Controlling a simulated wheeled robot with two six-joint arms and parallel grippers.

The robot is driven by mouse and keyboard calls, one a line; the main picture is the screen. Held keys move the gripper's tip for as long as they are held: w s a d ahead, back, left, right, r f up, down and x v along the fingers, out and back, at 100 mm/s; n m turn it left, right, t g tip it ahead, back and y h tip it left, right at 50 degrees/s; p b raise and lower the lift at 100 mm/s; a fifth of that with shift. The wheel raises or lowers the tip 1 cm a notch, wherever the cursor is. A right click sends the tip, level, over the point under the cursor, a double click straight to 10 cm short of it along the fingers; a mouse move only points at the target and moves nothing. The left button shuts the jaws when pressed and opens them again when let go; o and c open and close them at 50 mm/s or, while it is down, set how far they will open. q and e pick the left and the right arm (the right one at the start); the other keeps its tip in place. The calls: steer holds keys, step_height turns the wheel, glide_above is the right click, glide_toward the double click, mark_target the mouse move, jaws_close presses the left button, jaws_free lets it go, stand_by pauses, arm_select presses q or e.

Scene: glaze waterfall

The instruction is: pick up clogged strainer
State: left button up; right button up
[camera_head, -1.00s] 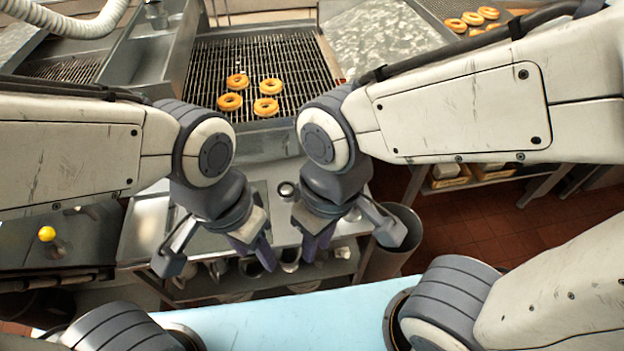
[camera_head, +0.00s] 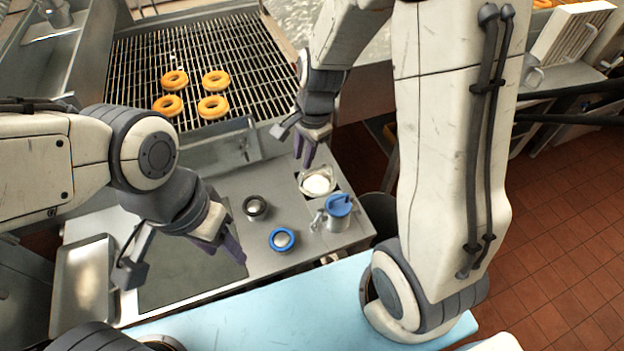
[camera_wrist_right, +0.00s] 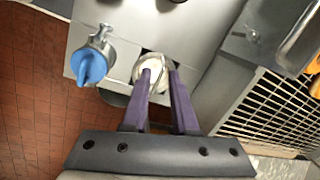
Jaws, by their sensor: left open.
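A round strainer-like piece with a pale rim and white fill (camera_head: 318,182) sits at a dark opening at the counter's right side. It also shows in the right wrist view (camera_wrist_right: 152,66), partly hidden by my fingers. My right gripper (camera_head: 306,160) points down just above and behind it. In the wrist view its purple fingers (camera_wrist_right: 159,82) stand apart with the white piece beyond and between their tips; I cannot tell if they touch it. My left gripper (camera_head: 224,248) is open and empty over the dark mat, left of the round pieces.
A blue-ringed round piece (camera_head: 282,239) and a dark-ringed one (camera_head: 255,207) sit on the counter (camera_head: 285,190). Several doughnuts lie on the rack (camera_head: 235,55) behind. A metal tray (camera_head: 84,280) is at left.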

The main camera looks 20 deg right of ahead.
mark_target(316, 170)
steer(key=w+d+f+m, duration=0.1)
steer(key=f, duration=0.2)
steer(key=w+d+f+m+b, duration=0.1)
steer(key=d+f+m, duration=0.1)
steer(key=f, duration=0.1)
steer(key=w+d+f+m, duration=0.1)
steer(key=f, duration=0.2)
steer(key=shift+w+d+f+m+b, duration=0.15)
steer(key=shift+d+f+m+b, duration=0.15)
steer(key=shift+m+b, duration=0.1)
steer(key=f, duration=0.1)
steer(key=f+b, duration=0.1)
steer(key=f, duration=0.3)
steer(key=shift+w+a+f+b, duration=0.1)
steer(key=shift+w+f+b, duration=0.15)
steer(key=shift+w+b, duration=0.15)
arm_select(q)
step_height(316, 170, down, 5)
steer(key=shift+s+r, duration=0.1)
steer(key=shift+r, duration=0.1)
arm_select(e)
jaws_close()
steer(key=shift+r, duration=0.1)
